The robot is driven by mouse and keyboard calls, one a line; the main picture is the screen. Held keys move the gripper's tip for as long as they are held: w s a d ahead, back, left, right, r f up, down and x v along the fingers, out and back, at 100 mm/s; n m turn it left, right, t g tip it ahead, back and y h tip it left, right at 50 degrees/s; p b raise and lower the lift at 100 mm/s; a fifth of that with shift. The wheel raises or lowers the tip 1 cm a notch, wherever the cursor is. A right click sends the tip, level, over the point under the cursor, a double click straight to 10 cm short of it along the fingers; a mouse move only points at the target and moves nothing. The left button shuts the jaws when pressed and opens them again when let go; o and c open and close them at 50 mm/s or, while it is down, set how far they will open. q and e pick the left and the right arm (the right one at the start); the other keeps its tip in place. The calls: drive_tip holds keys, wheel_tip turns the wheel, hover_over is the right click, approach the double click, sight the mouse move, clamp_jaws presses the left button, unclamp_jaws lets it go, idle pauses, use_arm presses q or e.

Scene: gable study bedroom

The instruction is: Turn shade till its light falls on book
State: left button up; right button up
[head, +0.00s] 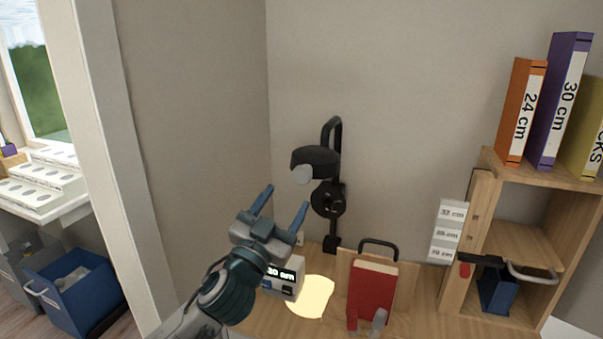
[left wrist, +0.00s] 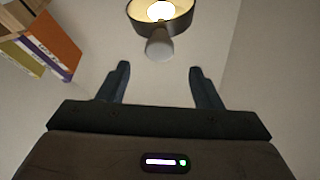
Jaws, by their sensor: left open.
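The black lamp shade (head: 314,158) is on a jointed black arm against the wall, with a pale grey knob (head: 303,174) on its near side. In the left wrist view the shade (left wrist: 178,22) shows its lit bulb, and the knob (left wrist: 159,46) lies just beyond and between the fingertips. My left gripper (head: 282,203) is open and empty, below and left of the shade, apart from it. The red book (head: 372,290) stands on a wooden stand on the desk. The light patch (head: 312,297) falls on the desk left of the book. My right gripper is not in view.
A small box with a display (head: 287,277) stands beside the light patch. A wooden shelf (head: 543,208) with upright binders (head: 560,100) is at the right, with a black-and-red handled part (head: 482,262) in front. The wall around the lamp is clear.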

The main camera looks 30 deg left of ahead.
sight(300, 177)
use_arm(q)
drive_tip(key=p+x, duration=0.3)
drive_tip(key=x, duration=0.5)
drive_tip(key=shift+w+r, duration=0.1)
drive_tip(key=shift+w, duration=0.05)
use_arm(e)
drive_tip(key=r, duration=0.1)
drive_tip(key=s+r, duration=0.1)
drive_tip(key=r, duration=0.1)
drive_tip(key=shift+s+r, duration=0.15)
use_arm(q)
drive_tip(key=shift+p, duration=0.3)
drive_tip(key=c, duration=1)
